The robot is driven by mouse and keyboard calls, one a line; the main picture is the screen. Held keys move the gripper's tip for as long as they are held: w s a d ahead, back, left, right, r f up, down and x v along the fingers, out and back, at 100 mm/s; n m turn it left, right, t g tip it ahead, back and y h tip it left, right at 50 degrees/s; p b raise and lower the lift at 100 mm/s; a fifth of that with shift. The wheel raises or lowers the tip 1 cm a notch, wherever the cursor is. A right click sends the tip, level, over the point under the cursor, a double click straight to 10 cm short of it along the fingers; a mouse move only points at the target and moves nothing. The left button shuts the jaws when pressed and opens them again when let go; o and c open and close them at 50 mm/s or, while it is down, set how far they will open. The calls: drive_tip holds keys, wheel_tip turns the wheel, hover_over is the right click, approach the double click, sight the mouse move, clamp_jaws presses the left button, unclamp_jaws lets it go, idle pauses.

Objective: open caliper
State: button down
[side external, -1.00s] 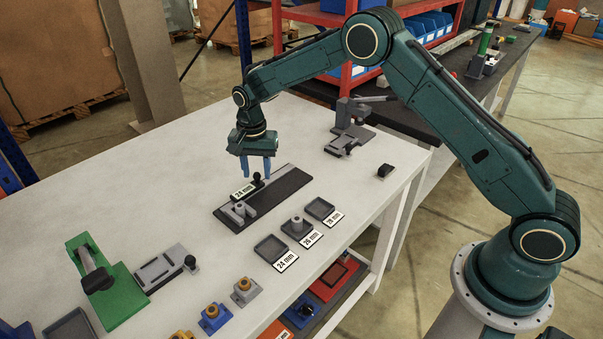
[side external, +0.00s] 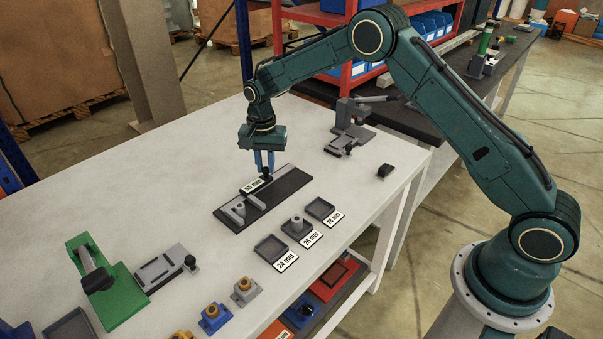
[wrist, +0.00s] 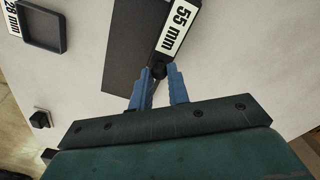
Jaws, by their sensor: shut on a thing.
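The caliper (side external: 232,213) is a dark bar with a grey rail and grey jaws, lying on the white table. Its sliding part carries a white label reading 55 mm (side external: 254,186), also clear in the wrist view (wrist: 177,33). My gripper (side external: 265,173) points down over the far end of the bar, its blue fingers shut on the slider's black knob (wrist: 158,71). The knob is mostly hidden between the fingertips in the wrist view (wrist: 158,78). A grey round piece (side external: 240,208) stands by the near jaws.
A grey clamp fixture (side external: 349,135) stands behind right. The table left of the caliper is clear.

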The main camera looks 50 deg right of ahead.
drive_tip(key=c, duration=1.3)
unclamp_jaws()
drive_tip(key=shift+c, duration=0.2)
drive_tip(key=shift+r, duration=0.2)
wheel_tip(320, 180, up, 14)
drive_tip(key=shift+f, duration=0.25)
